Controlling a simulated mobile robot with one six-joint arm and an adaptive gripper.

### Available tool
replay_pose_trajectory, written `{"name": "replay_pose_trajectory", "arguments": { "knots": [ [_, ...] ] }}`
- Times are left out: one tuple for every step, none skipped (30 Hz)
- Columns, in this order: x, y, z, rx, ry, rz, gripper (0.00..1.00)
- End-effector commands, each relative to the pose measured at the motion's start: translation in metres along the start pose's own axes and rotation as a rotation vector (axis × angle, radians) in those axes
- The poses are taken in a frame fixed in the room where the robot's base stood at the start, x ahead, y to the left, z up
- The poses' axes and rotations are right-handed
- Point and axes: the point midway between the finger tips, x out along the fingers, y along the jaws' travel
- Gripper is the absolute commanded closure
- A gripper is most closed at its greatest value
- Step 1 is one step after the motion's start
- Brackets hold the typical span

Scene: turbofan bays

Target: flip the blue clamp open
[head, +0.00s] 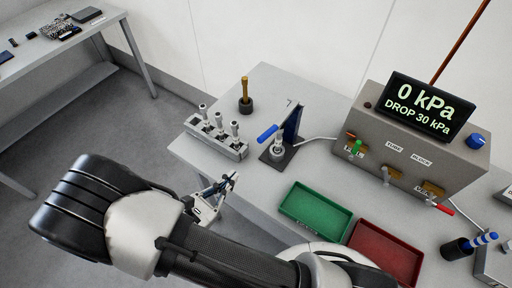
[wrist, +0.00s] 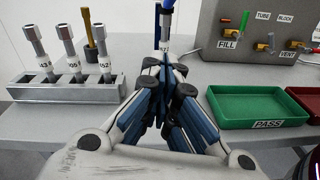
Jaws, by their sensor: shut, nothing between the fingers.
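The blue clamp (head: 292,125) stands on a dark base plate on the bench, with a blue upright and a blue-gripped handle (head: 267,133) sticking out to the left. A small metal fitting (head: 278,151) stands under it on the base. In the wrist view the clamp (wrist: 168,6) shows only in part, behind the fingertips at the top. My gripper (head: 231,179) is shut and empty, in front of and to the left of the clamp, apart from it. Its closed fingers also fill the middle of the wrist view (wrist: 164,66).
A grey rack (head: 217,138) with several numbered fittings stands left of the clamp, and a brass-coloured tool (head: 245,92) stands behind it. A green tray (head: 316,208) and a red tray (head: 386,252) lie to the right. A test box (head: 425,150) reads 0 kPa.

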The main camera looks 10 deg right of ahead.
Motion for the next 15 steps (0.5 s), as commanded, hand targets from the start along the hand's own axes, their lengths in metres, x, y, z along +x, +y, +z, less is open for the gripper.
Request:
{"name": "replay_pose_trajectory", "arguments": {
  "knots": [
    [0.000, 0.000, 0.000, 0.001, 0.000, 0.000, 1.00],
    [0.000, 0.000, 0.000, 0.001, 0.000, -0.001, 1.00],
    [0.000, 0.000, 0.000, 0.001, 0.000, -0.001, 1.00],
    [0.000, 0.000, 0.000, 0.001, 0.000, -0.002, 1.00],
    [0.000, 0.000, 0.000, 0.001, 0.000, -0.002, 1.00],
    [0.001, 0.000, 0.000, 0.001, 0.000, -0.002, 1.00],
    [0.001, 0.000, 0.000, 0.001, 0.000, -0.003, 1.00],
    [0.002, 0.000, 0.001, 0.001, 0.000, -0.003, 1.00],
    [0.004, -0.001, 0.001, 0.001, 0.000, -0.004, 1.00],
    [0.006, -0.001, 0.001, 0.001, 0.000, -0.005, 1.00],
    [0.009, -0.001, 0.001, 0.001, -0.001, -0.006, 1.00],
    [0.014, -0.001, 0.001, 0.000, -0.001, -0.007, 1.00],
    [0.019, -0.001, 0.001, 0.000, -0.001, -0.007, 1.00],
    [0.024, -0.002, 0.001, 0.000, -0.001, -0.009, 1.00],
    [0.031, -0.002, 0.000, 0.000, -0.001, -0.009, 1.00]
  ]
}}
